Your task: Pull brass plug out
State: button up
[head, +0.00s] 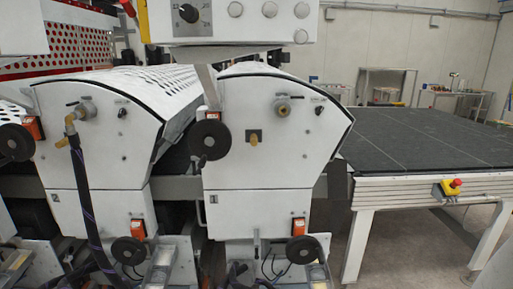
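On the white end face of the right roller unit (240,170), a small brass-coloured piece (254,140) sticks out of a dark square plate. Above and to its right, a round grey fitting with a brass-coloured centre (283,105) is set in the same face. I cannot tell for certain which of these two is the brass plug. On the left roller unit (115,150), a brass elbow (70,124) sits below a similar round fitting and joins a dark hose (84,190). My gripper is not in view.
Black handwheels (211,139) and orange indicators (299,226) stick out from the unit faces. A white control box (232,20) hangs above. A dark-topped conveyor table (430,137) with a red emergency button (455,183) stands at right. Some bare floor shows below it.

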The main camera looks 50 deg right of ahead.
aim_at(253, 139)
jog(key=i+j, duration=1.05)
jog(key=i+z, duration=0.1)
jog(key=z, duration=1.55)
